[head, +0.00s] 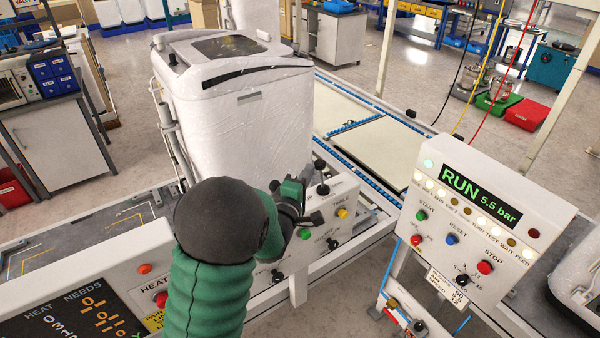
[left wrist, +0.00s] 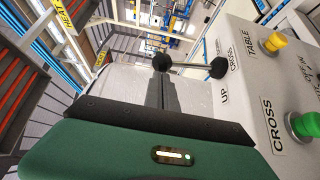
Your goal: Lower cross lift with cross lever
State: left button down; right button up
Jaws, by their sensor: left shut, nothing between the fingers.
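The cross lever (left wrist: 190,66) is a metal rod with a black ball knob and a dark base on the white control panel (left wrist: 245,118), beside the label "UP CROSS". In the head view its black knob (head: 318,164) stands above its base. My left gripper (head: 314,218) is shut and empty in front of the panel. In the left wrist view its closed dark fingers (left wrist: 162,82) point at the knob and end close to it; I cannot tell whether they touch. The green CROSS button (left wrist: 304,125) and yellow TABLE button (left wrist: 274,42) are nearby. My right gripper is out of view.
A large white wrapped tub (head: 225,110) stands behind the panel. A control box (head: 470,235) on the right reads "RUN 5.5 bar". A heat console (head: 90,300) is at lower left. A conveyor (head: 375,150) runs behind the panel to the right.

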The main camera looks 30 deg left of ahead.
aim_at(324, 163)
pick_arm(q)
jog(key=w+r+m+g+p, duration=0.1)
jog(key=p, duration=0.1)
jog(key=w+d+r+g+p, duration=0.1)
jog(key=w+p, duration=0.1)
jog(key=p, duration=0.1)
jog(key=shift+w+d+r+m+g, duration=0.2)
jog(key=shift+m+g, duration=0.2)
jog(key=shift+w+d+m+g+p, duration=0.3)
jog(key=shift+w+m+g+p, duration=0.1)
jog(key=shift+w+g+p, duration=0.25)
jog(key=shift+w+d+f+g, duration=0.1)
jog(key=shift+w+d+g, duration=0.1)
jog(key=shift+w, duration=0.25)
jog(key=shift+w+d+f+g, duration=0.1)
jog(key=shift+w+d, duration=0.1)
jog(key=shift+w, duration=0.2)
jog(key=shift+r, duration=0.1)
